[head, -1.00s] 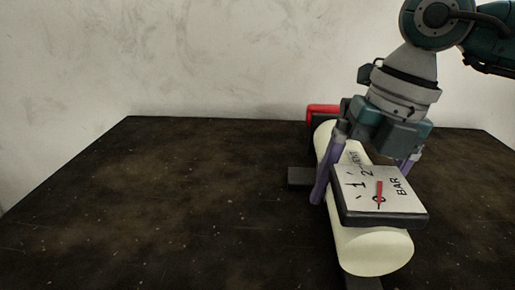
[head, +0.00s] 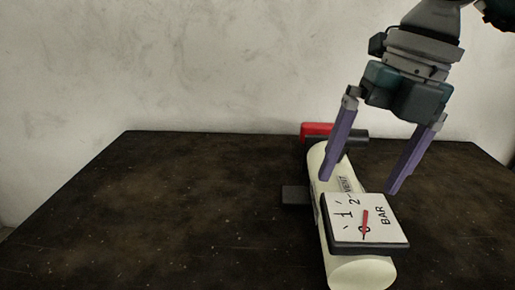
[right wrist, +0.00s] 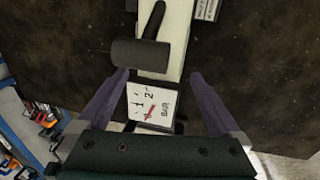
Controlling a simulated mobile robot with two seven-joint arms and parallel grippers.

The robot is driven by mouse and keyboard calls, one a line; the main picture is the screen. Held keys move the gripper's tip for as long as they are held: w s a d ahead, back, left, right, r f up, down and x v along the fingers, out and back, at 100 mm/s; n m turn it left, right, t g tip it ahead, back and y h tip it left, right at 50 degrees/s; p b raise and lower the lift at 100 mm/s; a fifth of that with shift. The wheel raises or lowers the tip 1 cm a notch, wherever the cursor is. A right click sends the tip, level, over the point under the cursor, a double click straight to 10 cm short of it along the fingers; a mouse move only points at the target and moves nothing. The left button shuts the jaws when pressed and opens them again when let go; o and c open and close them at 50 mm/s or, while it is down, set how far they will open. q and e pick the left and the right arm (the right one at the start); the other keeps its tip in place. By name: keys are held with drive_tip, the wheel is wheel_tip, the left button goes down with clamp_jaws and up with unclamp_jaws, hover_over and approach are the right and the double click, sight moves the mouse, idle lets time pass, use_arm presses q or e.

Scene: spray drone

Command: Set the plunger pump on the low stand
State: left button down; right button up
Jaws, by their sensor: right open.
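The plunger pump (head: 362,272) is a cream cylinder lying lengthwise on the dark table in the head view. A square gauge (head: 368,220) with a red needle and "BAR" sits on it, and a red and black part (head: 330,132) shows at its far end. Dark blocks (head: 295,195) show low beside it; I cannot tell whether they belong to the low stand. My right gripper (head: 359,185) is open and empty above the pump, its purple fingers apart. In the right wrist view the cream body (right wrist: 180,40) and gauge (right wrist: 150,103) show between the fingers. My left gripper is not in view.
The dark table (head: 150,210) is clear to the left of the pump. A pale wall (head: 180,70) stands behind it. In the right wrist view, a blue-framed rack (right wrist: 35,125) with small coloured items shows at the lower left, beyond the table.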

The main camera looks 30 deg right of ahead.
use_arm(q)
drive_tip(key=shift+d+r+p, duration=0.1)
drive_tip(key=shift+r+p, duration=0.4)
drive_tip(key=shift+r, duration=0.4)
use_arm(e)
drive_tip(key=r, duration=0.4)
drive_tip(key=shift+s+d+r, duration=0.1)
drive_tip(key=shift+s+d, duration=0.15)
drive_tip(key=shift+d, duration=0.1)
